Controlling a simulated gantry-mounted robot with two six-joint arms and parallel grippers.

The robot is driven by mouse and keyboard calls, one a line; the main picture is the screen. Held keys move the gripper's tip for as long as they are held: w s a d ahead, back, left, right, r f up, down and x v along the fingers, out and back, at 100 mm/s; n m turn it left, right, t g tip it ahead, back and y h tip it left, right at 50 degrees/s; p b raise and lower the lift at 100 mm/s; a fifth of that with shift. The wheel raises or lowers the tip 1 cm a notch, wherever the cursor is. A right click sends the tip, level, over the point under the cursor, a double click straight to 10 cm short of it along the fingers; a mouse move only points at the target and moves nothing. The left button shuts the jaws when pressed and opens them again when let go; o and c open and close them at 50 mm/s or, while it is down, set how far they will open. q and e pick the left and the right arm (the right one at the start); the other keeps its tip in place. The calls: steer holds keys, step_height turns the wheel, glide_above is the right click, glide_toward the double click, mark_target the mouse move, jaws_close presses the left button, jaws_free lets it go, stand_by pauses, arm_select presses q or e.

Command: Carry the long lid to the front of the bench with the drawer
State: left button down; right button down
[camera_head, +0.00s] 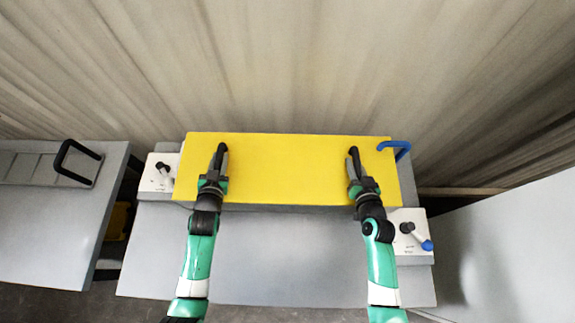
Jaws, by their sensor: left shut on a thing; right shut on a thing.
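The long lid (287,170) is a wide yellow board lying across the back of the grey bench (280,265) in front of me. My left gripper (221,160) is shut on the lid at a dark handle on its left part. My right gripper (354,163) is shut on the lid at a matching handle on its right part. The grippers hide most of both handles. The lid looks level; I cannot tell whether it rests on something or hangs just above. I cannot make out a drawer.
White boxes with levers stand at the left (160,174) and right (411,236), the right lever blue-tipped. A blue handle (396,146) shows at the lid's back right corner. Another grey bench (50,225) with a black handle (72,155) stands left, across a gap. The front bench top is clear.

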arm_select(q)
steer(key=shift+r, duration=0.15)
arm_select(e)
steer(key=shift+r, duration=0.15)
